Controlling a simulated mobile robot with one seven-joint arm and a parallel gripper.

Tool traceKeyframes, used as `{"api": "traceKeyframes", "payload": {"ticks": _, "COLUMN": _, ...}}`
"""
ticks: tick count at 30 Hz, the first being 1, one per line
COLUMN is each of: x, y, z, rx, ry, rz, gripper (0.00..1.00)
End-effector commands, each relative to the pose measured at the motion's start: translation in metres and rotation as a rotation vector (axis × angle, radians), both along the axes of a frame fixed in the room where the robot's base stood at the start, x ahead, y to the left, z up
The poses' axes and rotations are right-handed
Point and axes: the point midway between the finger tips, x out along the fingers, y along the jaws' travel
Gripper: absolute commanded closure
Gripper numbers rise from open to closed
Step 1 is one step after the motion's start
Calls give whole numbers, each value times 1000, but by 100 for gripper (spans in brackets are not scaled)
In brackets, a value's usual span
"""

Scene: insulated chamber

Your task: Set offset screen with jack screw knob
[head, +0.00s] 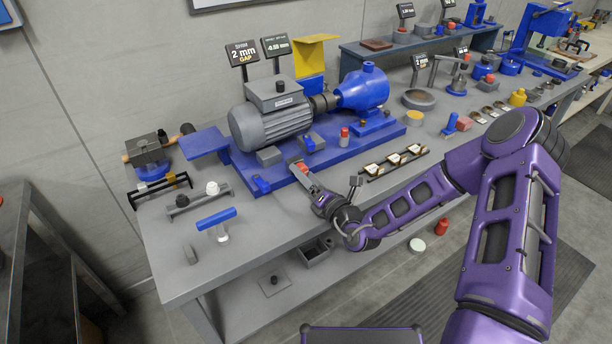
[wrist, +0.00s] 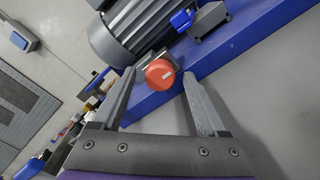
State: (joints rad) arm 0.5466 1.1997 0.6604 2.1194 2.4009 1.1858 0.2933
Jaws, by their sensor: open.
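A red round knob (wrist: 160,74) with a small pale mark sits on a grey block at the edge of the blue base plate (head: 345,158). It also shows in the head view as a small red spot (head: 303,168). My gripper (wrist: 159,80) is open, its two fingers on either side of the knob with gaps visible; I cannot tell whether either touches it. A grey finned motor (head: 270,125) and a blue pump (head: 363,88) stand on the plate. One display (head: 242,52) reads "2 mm GAP"; another (head: 275,45) seems to show -0.50 mm.
A blue clamp (wrist: 182,19) and grey blocks stand close to the knob. A second red-topped part (head: 344,132) is on the plate. A black rack with pale pieces (head: 394,161) lies right of my gripper. Bare grey bench (head: 262,225) is in front.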

Motion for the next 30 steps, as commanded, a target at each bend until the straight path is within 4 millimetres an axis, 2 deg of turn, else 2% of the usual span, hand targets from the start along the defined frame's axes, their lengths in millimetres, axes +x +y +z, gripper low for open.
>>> {"api": "traceKeyframes", "payload": {"ticks": 2, "x": 0, "y": 0, "z": 0, "rx": 0, "ry": 0, "rz": 0, "gripper": 24}}
{"api": "traceKeyframes", "payload": {"ticks": 3, "x": 0, "y": 0, "z": 0, "rx": 0, "ry": 0, "rz": 0, "gripper": 28}}
{"api": "traceKeyframes", "payload": {"ticks": 15, "x": -1, "y": 0, "z": 0, "rx": 0, "ry": -1, "rz": 1, "gripper": 100}}
{"api": "traceKeyframes", "payload": {"ticks": 23, "x": -1, "y": 0, "z": 1, "rx": -11, "ry": -8, "rz": 1, "gripper": 100}}
{"api": "traceKeyframes", "payload": {"ticks": 30, "x": 0, "y": 1, "z": 2, "rx": -88, "ry": -61, "rz": 1, "gripper": 100}}
